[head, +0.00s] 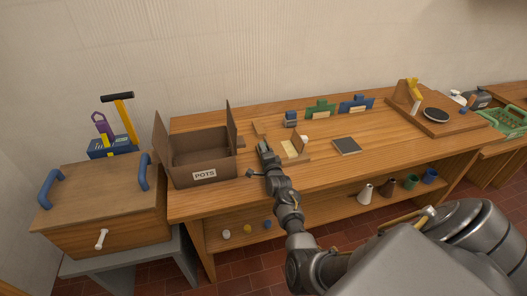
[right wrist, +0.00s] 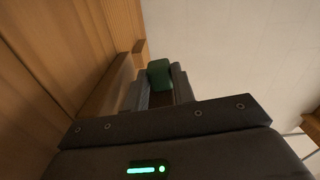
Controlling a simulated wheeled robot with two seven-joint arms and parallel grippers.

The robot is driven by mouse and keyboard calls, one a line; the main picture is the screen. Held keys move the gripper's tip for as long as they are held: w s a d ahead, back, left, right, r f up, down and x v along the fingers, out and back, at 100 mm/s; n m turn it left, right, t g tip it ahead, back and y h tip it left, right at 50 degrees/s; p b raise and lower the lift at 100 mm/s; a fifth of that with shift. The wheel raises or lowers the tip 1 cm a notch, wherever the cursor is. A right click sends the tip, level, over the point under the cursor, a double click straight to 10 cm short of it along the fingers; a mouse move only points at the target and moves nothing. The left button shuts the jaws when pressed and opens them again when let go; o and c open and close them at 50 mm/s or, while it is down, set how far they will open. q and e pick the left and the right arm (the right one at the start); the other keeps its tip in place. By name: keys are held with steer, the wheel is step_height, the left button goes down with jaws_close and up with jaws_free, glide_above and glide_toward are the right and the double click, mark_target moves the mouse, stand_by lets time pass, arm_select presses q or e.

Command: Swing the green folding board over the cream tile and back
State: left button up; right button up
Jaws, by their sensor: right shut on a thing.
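The cream tile (head: 291,148) lies in a wooden base (head: 303,157) on the workbench, just right of my right gripper in the head view. My right gripper (head: 264,148) is at the left side of this base. It is shut on a small green part, which I take to be the green folding board (right wrist: 159,74); in the right wrist view it shows between the fingertips. Most of the board is hidden by the gripper, so its angle cannot be told. My left gripper is in neither view.
An open box marked POTS (head: 204,174) stands close left of my right gripper. A small blue block (head: 291,119), a green stand (head: 320,109) and a blue stand (head: 356,104) are behind. A dark square (head: 346,146) lies right, with clear bench around it.

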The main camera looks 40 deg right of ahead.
steer(key=o, duration=1)
steer(key=b+v, duration=0.1)
steer(key=v, duration=1)
